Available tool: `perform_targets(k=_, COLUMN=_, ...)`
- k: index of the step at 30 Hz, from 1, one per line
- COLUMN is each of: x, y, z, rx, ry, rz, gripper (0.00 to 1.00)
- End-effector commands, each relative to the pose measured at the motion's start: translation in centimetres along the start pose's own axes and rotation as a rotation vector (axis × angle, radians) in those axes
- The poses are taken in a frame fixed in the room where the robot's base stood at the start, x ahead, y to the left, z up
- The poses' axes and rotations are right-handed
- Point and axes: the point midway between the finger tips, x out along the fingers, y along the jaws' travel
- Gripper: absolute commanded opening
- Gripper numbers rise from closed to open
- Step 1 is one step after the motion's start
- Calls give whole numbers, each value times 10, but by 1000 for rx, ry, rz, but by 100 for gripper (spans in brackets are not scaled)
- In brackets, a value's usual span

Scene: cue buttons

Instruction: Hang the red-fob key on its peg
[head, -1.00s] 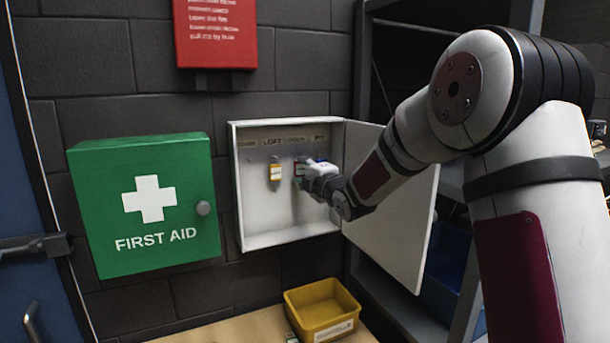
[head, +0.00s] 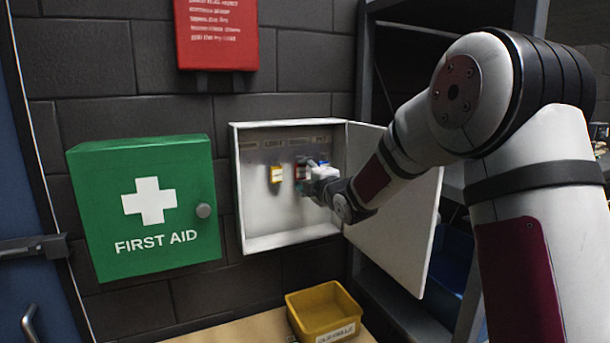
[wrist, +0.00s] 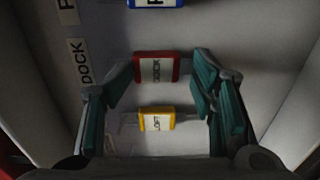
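The red fob (wrist: 155,67), marked DOCK, is in the middle of the wrist view, level with the DOCK label (wrist: 78,62). My gripper (wrist: 162,68) is at the fob, with one finger on each side. The fingers look spread, with a gap at the right finger; contact at the left finger is unclear. The fob's peg and the key itself are hidden or too dark to make out.
A yellow fob (wrist: 157,120) marked LOFT hangs beside the red one, and a blue fob (wrist: 155,3) is on the other side. The cabinet door (head: 405,215) stands open at right. A yellow bin (head: 325,308) sits below; a green first aid box (head: 145,205) is left.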

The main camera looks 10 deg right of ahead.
Motion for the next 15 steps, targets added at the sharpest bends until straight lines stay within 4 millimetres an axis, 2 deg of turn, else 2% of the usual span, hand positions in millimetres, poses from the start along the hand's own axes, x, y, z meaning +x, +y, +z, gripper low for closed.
perform_targets(k=1, x=0, y=8, z=0, rx=-2, ry=0, rz=15, gripper=61)
perform_targets(k=11, x=0, y=11, z=0, rx=-4, ry=0, rz=22, gripper=61)
perform_targets(k=15, x=-8, y=12, z=0, rx=-5, ry=0, rz=22, gripper=61)
